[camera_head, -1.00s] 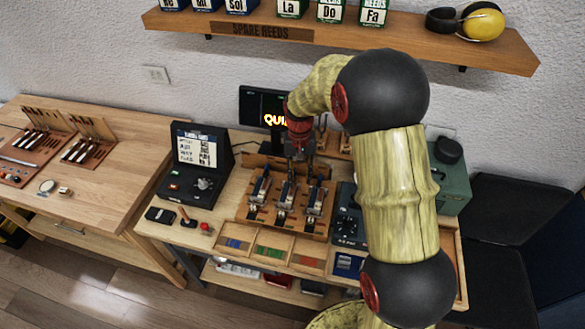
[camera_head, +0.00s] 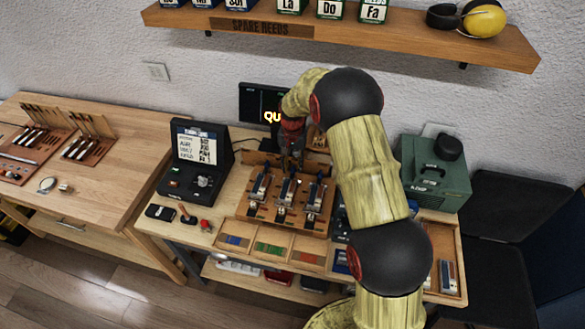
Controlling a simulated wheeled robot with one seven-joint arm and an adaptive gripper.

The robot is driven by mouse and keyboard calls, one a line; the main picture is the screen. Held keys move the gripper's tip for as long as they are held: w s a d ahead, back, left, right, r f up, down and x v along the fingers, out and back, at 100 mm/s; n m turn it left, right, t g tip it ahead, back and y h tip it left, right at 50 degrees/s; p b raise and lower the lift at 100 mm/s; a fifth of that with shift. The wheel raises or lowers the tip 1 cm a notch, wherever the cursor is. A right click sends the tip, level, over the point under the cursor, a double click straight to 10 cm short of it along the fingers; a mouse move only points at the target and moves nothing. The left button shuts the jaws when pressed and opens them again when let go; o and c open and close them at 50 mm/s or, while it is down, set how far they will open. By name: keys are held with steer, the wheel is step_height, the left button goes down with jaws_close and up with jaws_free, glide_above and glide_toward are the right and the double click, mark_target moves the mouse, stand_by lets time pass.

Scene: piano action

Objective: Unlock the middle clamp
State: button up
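The middle clamp (camera_head: 285,197) is one of three similar metal clamps in a row on a wooden board (camera_head: 243,211). The left clamp (camera_head: 259,188) and the right clamp (camera_head: 314,197) stand on either side of it. My gripper (camera_head: 289,166) points down at the back end of the middle clamp, close above it. The fingertips are small and dark here, so I cannot tell whether they are open or touch the clamp. The clamp's lever is too small to read clearly.
A black case with an open lid (camera_head: 187,182) stands left of the board, and a green box (camera_head: 434,183) stands right. A tray with coloured compartments (camera_head: 269,258) lies in front. A monitor (camera_head: 254,105) stands behind. A shelf (camera_head: 400,40) hangs above.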

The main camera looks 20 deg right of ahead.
steer(key=shift+f, duration=0.65)
steer(key=c, duration=0.4)
steer(key=c, duration=0.3)
jaws_close()
